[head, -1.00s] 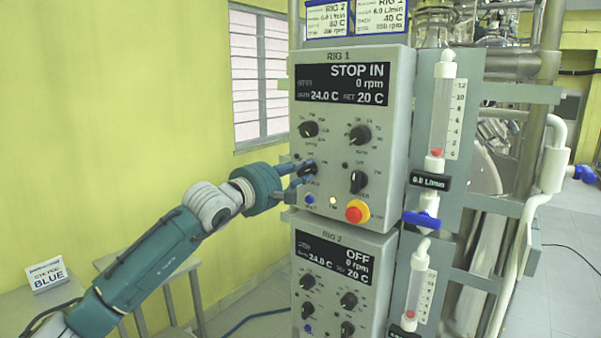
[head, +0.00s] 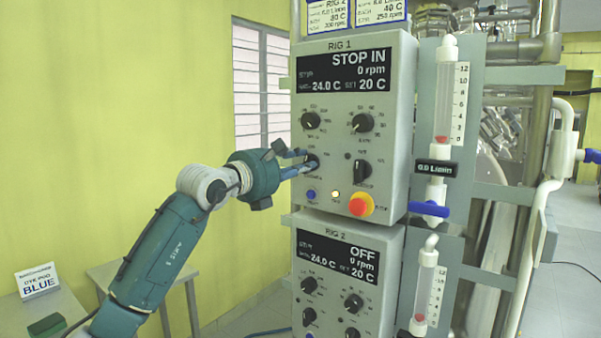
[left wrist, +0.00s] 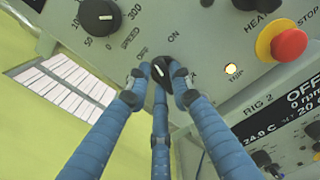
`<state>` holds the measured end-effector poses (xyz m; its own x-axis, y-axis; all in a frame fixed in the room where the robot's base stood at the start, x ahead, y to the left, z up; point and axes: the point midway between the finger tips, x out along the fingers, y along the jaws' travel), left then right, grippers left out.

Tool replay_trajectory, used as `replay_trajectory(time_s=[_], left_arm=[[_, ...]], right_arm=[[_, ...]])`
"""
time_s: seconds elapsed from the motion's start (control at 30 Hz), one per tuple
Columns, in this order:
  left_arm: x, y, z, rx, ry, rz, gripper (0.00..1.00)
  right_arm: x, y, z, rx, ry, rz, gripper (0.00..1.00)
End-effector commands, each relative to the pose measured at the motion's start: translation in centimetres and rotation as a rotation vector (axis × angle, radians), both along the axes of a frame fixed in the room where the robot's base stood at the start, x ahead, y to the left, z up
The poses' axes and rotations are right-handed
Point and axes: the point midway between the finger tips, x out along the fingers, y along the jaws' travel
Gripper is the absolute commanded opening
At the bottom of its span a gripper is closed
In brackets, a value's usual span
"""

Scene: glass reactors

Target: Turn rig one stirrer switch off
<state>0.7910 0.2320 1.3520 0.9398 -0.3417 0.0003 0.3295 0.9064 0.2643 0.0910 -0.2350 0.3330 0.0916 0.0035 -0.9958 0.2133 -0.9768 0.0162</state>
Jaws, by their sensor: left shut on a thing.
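The rig 1 panel (head: 388,100) faces me, and its display (head: 345,70) reads STOP IN, 0 rpm, 24.0 C, SET 20 C. The stirrer switch (left wrist: 150,70) is a small black knob with a white mark, below the OFF and ON labels and the SPEED dial (left wrist: 99,15). My left gripper (head: 305,163) comes from the left and is shut on this switch. In the left wrist view its blue fingers (left wrist: 158,72) close around the knob from several sides and partly hide it. I cannot tell exactly which label the mark points at. My right gripper is not in view.
A red stop button with a yellow collar (head: 361,204) and a lit lamp (head: 335,195) sit low on the panel. The rig 2 panel (head: 392,262), showing OFF, is directly below. A flow tube (head: 443,90) with a blue valve (head: 430,209) stands to the right.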

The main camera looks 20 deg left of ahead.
Motion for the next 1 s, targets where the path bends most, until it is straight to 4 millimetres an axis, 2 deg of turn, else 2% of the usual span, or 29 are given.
replay_trajectory(time_s=[0.4,1.0], left_arm=[[0.06,0.12,-0.22,-0.220,0.082,0.000,0.00],[0.07,0.17,-0.15,-0.268,0.098,0.000,0.00]], right_arm=[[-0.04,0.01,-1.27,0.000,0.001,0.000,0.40],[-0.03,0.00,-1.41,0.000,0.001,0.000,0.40]])
